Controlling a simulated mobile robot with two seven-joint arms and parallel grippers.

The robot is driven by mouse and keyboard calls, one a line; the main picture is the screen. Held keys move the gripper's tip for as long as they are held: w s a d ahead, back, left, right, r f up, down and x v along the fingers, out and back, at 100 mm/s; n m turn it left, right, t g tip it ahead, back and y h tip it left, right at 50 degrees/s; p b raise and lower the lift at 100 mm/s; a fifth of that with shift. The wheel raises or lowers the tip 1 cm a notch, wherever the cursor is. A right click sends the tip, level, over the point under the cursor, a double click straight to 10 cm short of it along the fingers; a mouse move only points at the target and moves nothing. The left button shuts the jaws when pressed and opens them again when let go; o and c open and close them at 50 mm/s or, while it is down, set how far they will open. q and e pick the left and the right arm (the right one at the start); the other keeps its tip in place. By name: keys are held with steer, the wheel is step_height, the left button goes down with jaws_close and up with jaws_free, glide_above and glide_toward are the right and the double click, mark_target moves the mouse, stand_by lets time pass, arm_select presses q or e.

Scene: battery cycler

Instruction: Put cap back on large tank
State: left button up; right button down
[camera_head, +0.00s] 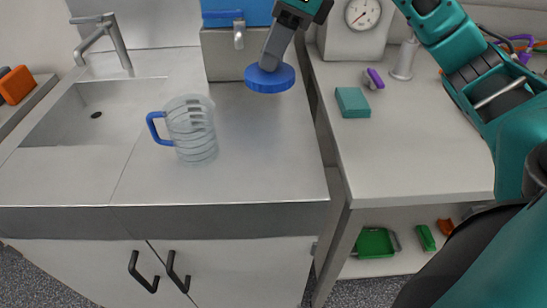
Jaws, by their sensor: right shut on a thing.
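A round blue cap (269,79) hangs in the air above the right part of the steel counter. My right gripper (273,61) points down and is shut on the cap, whose underside faces the counter. A large blue tank (237,10) shows only in part at the top edge, with a tap (239,35) on its front. The top of the tank is out of the picture, so its opening cannot be seen. My left gripper is not in view.
A clear jug (192,128) with a blue handle stands on the counter. A sink (90,112) is at left. On the right worktop (420,160) are a gauge unit (362,14), a teal block (352,102) and a white bottle (404,60).

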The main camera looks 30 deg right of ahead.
steer(key=shift+s+d+r+m, duration=0.1)
steer(key=shift+d+r+m, duration=0.15)
steer(key=shift+m, duration=0.45)
step_height(320, 180, down, 15)
steer(key=b, duration=0.3)
steer(key=shift+r, duration=0.15)
steer(key=shift+f, duration=0.6)
step_height(320, 180, down, 3)
steer(key=shift+f+b, duration=0.1)
steer(key=shift+b, duration=0.25)
steer(key=shift+f, duration=0.3)
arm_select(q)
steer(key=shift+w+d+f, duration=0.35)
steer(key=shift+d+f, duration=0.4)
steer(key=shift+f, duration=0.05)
